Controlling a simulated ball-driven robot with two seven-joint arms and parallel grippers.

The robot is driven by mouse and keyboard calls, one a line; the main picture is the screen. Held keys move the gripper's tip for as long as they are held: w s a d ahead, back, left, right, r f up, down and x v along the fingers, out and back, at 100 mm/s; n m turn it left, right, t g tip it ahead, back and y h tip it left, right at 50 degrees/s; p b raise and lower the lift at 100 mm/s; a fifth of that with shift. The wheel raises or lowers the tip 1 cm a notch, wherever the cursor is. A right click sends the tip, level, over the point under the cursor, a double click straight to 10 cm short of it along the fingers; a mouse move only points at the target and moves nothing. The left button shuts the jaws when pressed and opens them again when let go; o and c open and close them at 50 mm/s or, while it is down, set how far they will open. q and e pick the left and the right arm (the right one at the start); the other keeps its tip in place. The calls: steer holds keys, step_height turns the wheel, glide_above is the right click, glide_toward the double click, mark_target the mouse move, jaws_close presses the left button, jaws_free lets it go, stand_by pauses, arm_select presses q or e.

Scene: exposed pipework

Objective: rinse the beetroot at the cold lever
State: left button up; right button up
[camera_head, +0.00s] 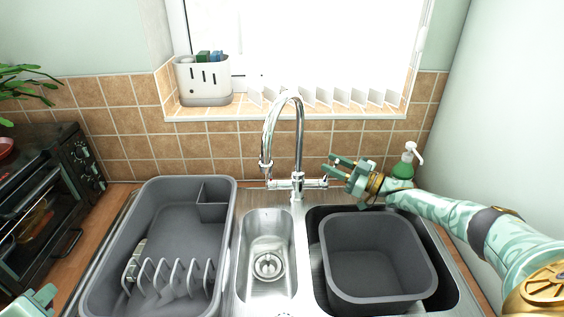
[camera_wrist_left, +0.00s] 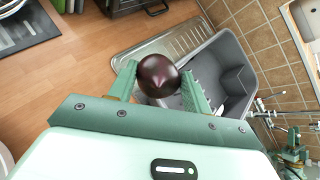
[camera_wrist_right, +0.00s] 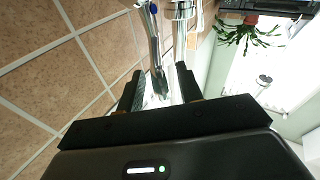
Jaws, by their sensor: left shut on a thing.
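The beetroot (camera_wrist_left: 158,75), dark purple and round, is between the fingers of my left gripper (camera_wrist_left: 157,78), which is shut on it. In the head view only a green piece of the left hand shows at the lower left corner, and the beetroot is not visible there. The chrome tap (camera_head: 299,140) stands behind the sink, its spout curving left. The cold lever (camera_head: 314,184) is on its right side; a blue mark shows on the lever in the right wrist view (camera_wrist_right: 153,10). My right gripper (camera_head: 335,166) is open beside the lever's end; contact is unclear.
A grey dish rack (camera_head: 228,230) covers the left drainer. A small steel basin (camera_head: 267,285) lies in the middle, and a grey tub (camera_head: 375,290) sits in the right basin. A green soap bottle (camera_head: 404,168) stands behind my right wrist. A toaster oven (camera_head: 40,210) is at left.

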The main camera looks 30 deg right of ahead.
steer(key=v, duration=1.2)
steer(key=shift+a, duration=0.1)
